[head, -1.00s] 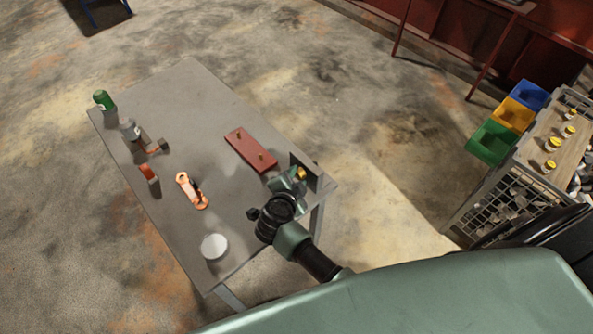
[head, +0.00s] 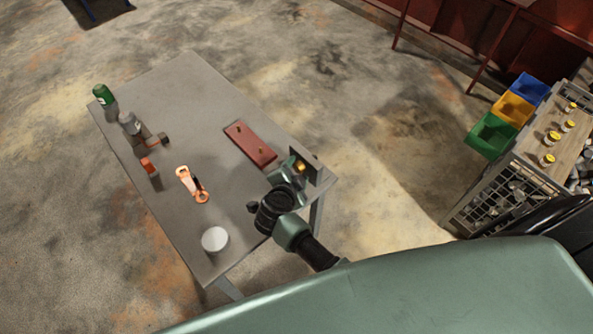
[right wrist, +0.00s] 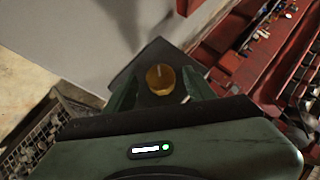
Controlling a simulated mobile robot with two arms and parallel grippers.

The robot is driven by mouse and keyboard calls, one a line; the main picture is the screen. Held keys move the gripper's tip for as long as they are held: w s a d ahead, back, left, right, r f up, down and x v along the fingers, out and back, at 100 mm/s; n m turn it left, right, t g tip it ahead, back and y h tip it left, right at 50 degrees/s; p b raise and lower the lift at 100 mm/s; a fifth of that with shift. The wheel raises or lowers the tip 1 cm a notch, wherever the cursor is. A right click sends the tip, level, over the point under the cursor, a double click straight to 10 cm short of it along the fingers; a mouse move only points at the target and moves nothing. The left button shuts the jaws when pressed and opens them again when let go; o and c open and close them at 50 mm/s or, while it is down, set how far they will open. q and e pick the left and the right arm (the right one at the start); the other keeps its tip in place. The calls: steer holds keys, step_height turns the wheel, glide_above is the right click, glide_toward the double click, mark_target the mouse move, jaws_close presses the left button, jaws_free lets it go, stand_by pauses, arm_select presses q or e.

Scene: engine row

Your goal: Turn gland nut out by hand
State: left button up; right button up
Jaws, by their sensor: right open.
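The brass gland nut (head: 300,168) sits on a dark upright plate (head: 316,171) at the right corner of the grey table. In the right wrist view the round gland nut (right wrist: 160,79) shows against the dark plate (right wrist: 148,60). My right gripper (head: 295,171) is at the nut, and in the right wrist view the open gripper (right wrist: 160,88) has one green finger on each side of it. A gap seems to remain at each finger; contact is hard to tell. My left gripper is not in view.
A red block (head: 250,144) with brass pegs lies beside the plate. An orange-ended tool (head: 192,185), a white disc (head: 214,239), a grey bottle (head: 130,126) and a green bottle (head: 103,96) stand or lie elsewhere on the table (head: 180,85). Coloured bins (head: 513,113) are off to the right.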

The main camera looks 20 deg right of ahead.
mark_target(297, 169)
steer(key=shift+s+a+r+p, duration=0.2)
steer(key=shift+s+r+p, duration=0.05)
steer(key=shift+r+p, duration=0.1)
steer(key=shift+p+v, duration=1)
steer(key=shift+v, duration=0.2)
steer(key=v, duration=0.4)
steer(key=shift+s+a, duration=0.2)
steer(key=shift+s, duration=0.05)
